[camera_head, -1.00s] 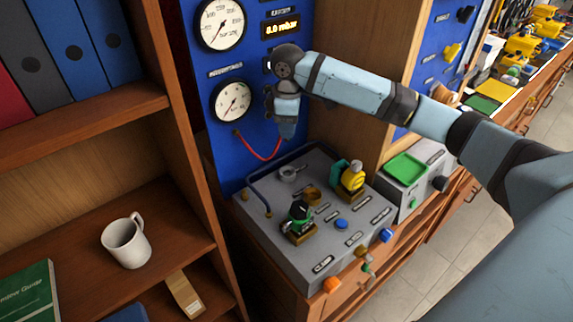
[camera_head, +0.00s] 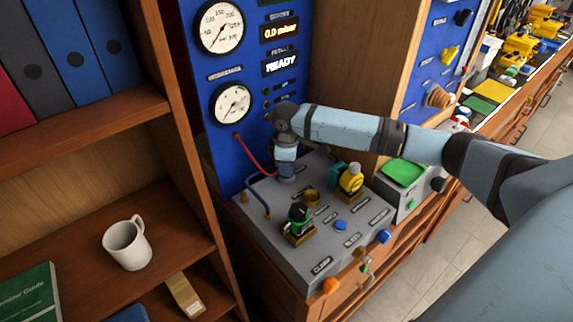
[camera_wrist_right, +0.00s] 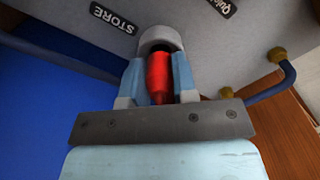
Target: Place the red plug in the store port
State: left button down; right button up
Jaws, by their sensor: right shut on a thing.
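The red plug (camera_wrist_right: 159,76) shows in the right wrist view, upright between the two light-blue fingers of my right gripper (camera_wrist_right: 158,84). Its far end is at the mouth of the grey ring-shaped store port (camera_wrist_right: 160,40), beside the STORE label (camera_wrist_right: 114,18). I cannot tell how deep the plug sits. In the head view my right gripper (camera_head: 286,176) is down at the back of the grey bench top and hides the plug and port. A red hose (camera_head: 258,160) runs from the blue panel to the gripper. My left gripper is not in view.
The bench top (camera_head: 275,222) carries a blue bent tube, a green-and-black fitting (camera_head: 299,218), a brass socket (camera_head: 312,197) and a yellow fitting (camera_head: 351,180). A blue gauge panel (camera_head: 235,155) stands behind. A shelf with a white mug (camera_head: 126,244) is at left.

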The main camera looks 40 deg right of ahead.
jog(key=o, duration=1)
jog(key=shift+f, duration=0.1)
jog(key=shift+c, duration=0.2)
notch_tip(320, 180, up, 12)
jog(key=b, duration=0.1)
jog(key=shift+r, duration=0.2)
jog(key=shift+a+f, duration=0.1)
